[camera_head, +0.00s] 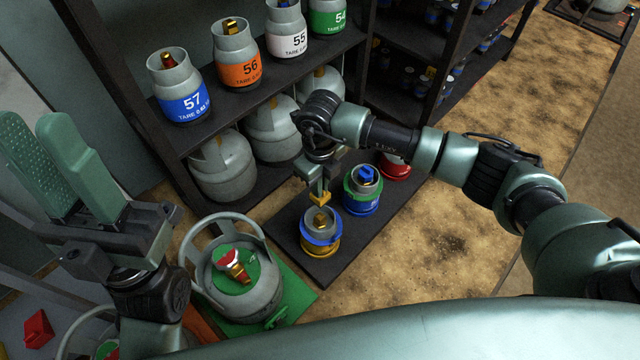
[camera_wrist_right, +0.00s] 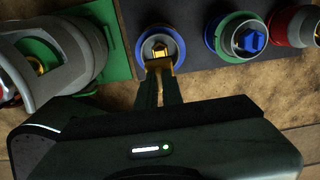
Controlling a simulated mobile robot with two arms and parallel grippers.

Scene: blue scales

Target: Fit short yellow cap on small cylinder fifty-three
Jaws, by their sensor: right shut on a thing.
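My right gripper (camera_head: 317,182) is shut on the short yellow cap (camera_head: 320,198) and holds it pointing down. In the right wrist view the cap (camera_wrist_right: 158,64) shows between the fingertips, overlapping the near side of a small cylinder. This small cylinder (camera_head: 305,240), with a blue and yellow band and a brass valve on top, stands upright on the dark board. I cannot read its number or tell whether the cap touches it. My left gripper (camera_head: 42,135) is raised at the far left, its green fingers apart and empty.
The dark board (camera_head: 345,262) also holds a small cylinder with a blue cap (camera_head: 367,175) and a red one (camera_head: 395,168). A larger grey cylinder (camera_head: 240,300) stands on a green mat at left. Numbered cylinders line the shelf (camera_head: 255,90) behind. Bare floor lies to the right.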

